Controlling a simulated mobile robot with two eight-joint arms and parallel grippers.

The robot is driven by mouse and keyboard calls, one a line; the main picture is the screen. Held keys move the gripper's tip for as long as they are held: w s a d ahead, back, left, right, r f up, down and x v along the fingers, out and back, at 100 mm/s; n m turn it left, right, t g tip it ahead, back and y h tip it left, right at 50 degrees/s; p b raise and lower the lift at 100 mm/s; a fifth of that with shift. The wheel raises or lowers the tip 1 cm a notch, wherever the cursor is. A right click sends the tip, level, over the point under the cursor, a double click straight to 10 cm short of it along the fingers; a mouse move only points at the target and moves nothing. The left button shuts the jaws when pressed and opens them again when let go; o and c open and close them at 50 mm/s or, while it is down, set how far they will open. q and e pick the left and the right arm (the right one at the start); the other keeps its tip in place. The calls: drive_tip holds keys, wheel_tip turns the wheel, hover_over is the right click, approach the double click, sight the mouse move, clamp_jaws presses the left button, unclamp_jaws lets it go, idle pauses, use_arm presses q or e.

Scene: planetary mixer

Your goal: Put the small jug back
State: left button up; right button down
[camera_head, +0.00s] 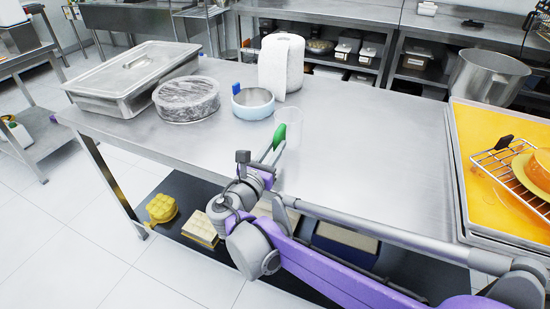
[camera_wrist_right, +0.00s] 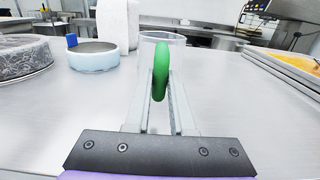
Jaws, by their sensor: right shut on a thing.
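The small jug (camera_head: 291,122) is clear with a green handle (camera_head: 279,136). It is upright over the left-middle part of the steel table (camera_head: 350,140); I cannot tell whether its base touches the top. My right gripper (camera_head: 273,149) is shut on the handle, with the jug body beyond the fingers. In the right wrist view the green handle (camera_wrist_right: 161,70) stands between the two fingers, and the clear body (camera_wrist_right: 155,42) is partly hidden behind it. My left gripper is in neither view.
A light-blue bowl (camera_head: 253,105), a film-covered round container (camera_head: 186,100) and a lidded steel pan (camera_head: 133,80) stand left of the jug. A paper roll (camera_head: 281,66) stands behind. A yellow-lined tray (camera_head: 485,125) is at right. The table's middle is clear.

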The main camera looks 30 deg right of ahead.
drive_tip(key=shift+f+b, duration=0.4)
drive_tip(key=shift+f, duration=1.15)
drive_tip(key=shift+f, duration=0.2)
drive_tip(key=c, duration=0.8)
unclamp_jaws()
drive_tip(key=shift+o, duration=0.2)
drive_tip(key=shift+r, duration=0.2)
drive_tip(key=shift+s+a, duration=0.2)
drive_tip(key=shift+a, duration=0.05)
drive_tip(key=p+v, duration=0.1)
drive_tip(key=v, duration=1)
drive_tip(key=shift+s, duration=0.25)
